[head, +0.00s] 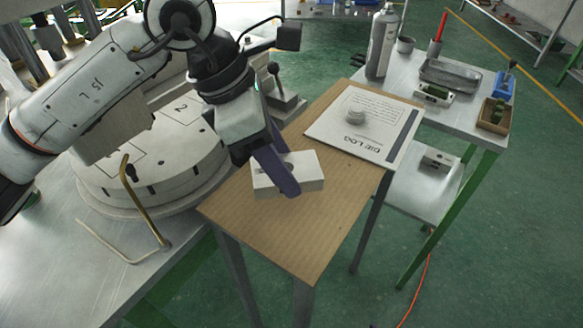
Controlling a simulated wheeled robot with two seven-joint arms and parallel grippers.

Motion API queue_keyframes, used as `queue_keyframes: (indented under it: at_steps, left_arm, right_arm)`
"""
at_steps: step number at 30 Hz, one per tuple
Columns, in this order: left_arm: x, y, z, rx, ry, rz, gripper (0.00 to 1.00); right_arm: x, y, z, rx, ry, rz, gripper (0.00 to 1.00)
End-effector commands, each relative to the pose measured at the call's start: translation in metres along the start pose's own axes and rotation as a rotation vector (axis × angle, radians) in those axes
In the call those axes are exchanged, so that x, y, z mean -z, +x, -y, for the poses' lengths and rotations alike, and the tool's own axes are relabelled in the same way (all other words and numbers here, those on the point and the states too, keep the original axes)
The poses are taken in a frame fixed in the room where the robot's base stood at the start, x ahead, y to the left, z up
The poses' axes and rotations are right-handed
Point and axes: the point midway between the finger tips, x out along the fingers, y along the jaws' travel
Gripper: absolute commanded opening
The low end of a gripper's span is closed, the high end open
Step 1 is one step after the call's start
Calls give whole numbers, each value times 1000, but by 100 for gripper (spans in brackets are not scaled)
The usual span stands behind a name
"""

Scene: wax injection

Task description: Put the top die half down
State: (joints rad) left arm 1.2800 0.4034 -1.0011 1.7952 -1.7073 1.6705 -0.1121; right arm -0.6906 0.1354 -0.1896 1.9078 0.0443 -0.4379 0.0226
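A pale rectangular block (308,172), which looks like a die half, is at the brown table, near its left edge. I cannot tell whether it is one half or two, or whether it touches the tabletop. My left gripper (280,178) is right at the block, its purple fingers reaching down across the top and near side. The fingers overlap in this view and hide part of the block, so I cannot see whether they grip it. My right gripper is out of view.
The brown table (270,235) is bare at its front. A die log sheet (350,140) with a small round grey piece (356,117) lies at its back. A round numbered platform (160,165) and bent brass rod (145,205) stand left. A metal side table (455,120) holds trays and a spray can (381,45).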

Motion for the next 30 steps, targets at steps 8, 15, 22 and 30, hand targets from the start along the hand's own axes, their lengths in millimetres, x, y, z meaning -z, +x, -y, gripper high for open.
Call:
queue_keyframes:
  at_steps: [8, 15, 22, 30]
  left_arm:
    - [10, 23, 0, 0, 1, 1, 19]
    - [18, 44, 0, -2, 2, 3, 19]
    - [19, 46, -1, -2, 2, 3, 19]
    - [20, 47, 0, -1, 1, 1, 69]
  right_arm:
    - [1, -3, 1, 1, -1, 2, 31]
    - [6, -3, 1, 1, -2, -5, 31]
    - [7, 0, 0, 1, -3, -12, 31]
    - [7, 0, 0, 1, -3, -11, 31]
